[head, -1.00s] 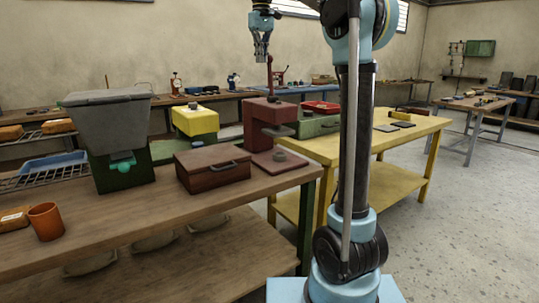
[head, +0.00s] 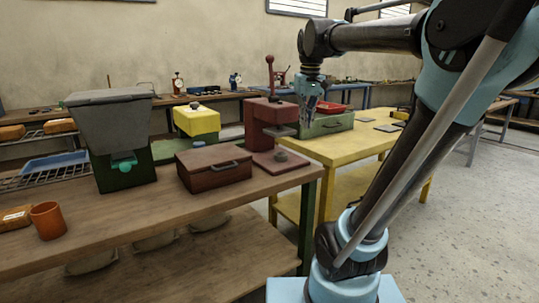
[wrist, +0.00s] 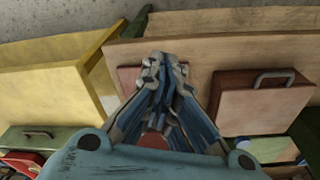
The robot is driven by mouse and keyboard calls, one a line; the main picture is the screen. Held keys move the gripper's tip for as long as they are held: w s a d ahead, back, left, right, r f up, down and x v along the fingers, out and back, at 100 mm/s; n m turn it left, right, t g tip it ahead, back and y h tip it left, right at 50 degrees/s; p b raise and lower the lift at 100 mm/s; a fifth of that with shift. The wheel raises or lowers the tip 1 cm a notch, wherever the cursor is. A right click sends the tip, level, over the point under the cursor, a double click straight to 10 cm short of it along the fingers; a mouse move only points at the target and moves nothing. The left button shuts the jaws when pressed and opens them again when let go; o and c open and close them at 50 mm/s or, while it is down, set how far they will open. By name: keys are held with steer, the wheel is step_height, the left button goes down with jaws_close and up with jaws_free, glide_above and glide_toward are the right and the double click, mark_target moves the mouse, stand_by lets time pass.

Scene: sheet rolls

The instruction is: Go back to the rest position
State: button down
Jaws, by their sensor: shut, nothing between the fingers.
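The press's reddish base (wrist: 128,78) shows partly behind the fingers. The gripper looks apart from the press and the tables, but its exact distance from the press is hard to tell.
A wooden bench (head: 130,222) holds a dark red box (head: 213,166), a green machine with a grey hopper (head: 112,110) and an orange cup (head: 47,220). A yellow table (head: 345,145) stands behind, with a green case (head: 325,124). Open floor (head: 470,210) lies right.

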steer(key=s+d+f+m, duration=0.1)
steer(key=s+d+f, duration=0.1)
steer(key=s+f, duration=0.4)
steer(key=s+d+f+m, duration=0.1)
steer(key=s+f, duration=0.4)
steer(key=f, duration=0.7)
steer(key=s+d+f+t, duration=0.1)
steer(key=s+d+f, duration=0.2)
steer(key=s+f, duration=0.3)
step_height(320, 180, down, 4)
steer(key=shift+s+d+f+m, duration=0.1)
steer(key=shift+s+d+m, duration=0.2)
steer(key=shift+d+m, duration=0.1)
steer(key=shift+w, duration=0.1)
steer(key=shift+w+f, duration=0.15)
steer(key=shift+w, duration=0.2)
